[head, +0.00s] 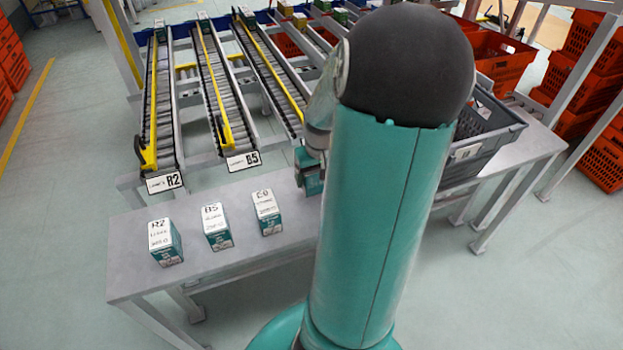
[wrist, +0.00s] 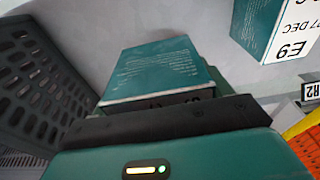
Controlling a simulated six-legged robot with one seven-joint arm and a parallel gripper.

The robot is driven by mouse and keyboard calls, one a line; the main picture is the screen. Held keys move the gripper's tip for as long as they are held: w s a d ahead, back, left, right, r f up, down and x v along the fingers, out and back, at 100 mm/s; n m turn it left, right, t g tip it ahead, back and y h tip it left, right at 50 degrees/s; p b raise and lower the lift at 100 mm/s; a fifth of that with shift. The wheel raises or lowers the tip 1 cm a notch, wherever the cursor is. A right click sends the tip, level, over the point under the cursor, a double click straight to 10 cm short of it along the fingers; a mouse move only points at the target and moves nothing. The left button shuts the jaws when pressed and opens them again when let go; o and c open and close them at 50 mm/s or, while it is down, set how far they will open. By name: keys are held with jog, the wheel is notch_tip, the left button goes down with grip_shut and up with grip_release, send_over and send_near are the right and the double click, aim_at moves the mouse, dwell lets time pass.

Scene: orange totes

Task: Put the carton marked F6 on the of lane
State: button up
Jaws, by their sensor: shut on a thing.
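My gripper (wrist: 165,118) is shut on a teal carton (wrist: 160,68), seen in the wrist view; its mark is not readable. The same carton shows partly in the head view (head: 311,184), over or on the grey table, half hidden by my arm. I cannot tell whether it touches the table. No F6 mark is readable on any carton or lane. Two lanes have readable signs: R2 (head: 165,182) and B5 (head: 243,161). A third roller lane (head: 272,78) runs right of B5, its sign hidden behind my arm.
On the grey table (head: 130,282) stand cartons marked R2 (head: 165,243), B5 (head: 216,228) and apparently E9 (head: 267,213). The E9 carton also shows in the wrist view (wrist: 280,28). A grey crate (head: 490,140) stands right of my arm. Orange totes (head: 500,55) stand behind.

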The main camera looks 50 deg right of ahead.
jog(key=shift+w+d+f, duration=0.35)
jog(key=shift+w+f, duration=0.1)
jog(key=shift+f, duration=0.2)
jog(key=shift+w+d+f, duration=0.3)
jog(key=shift+w+f, duration=0.1)
jog(key=shift+f, duration=1.65)
jog(key=shift+f, duration=0.2)
jog(key=o, duration=1.1)
jog(key=shift+r, duration=0.1)
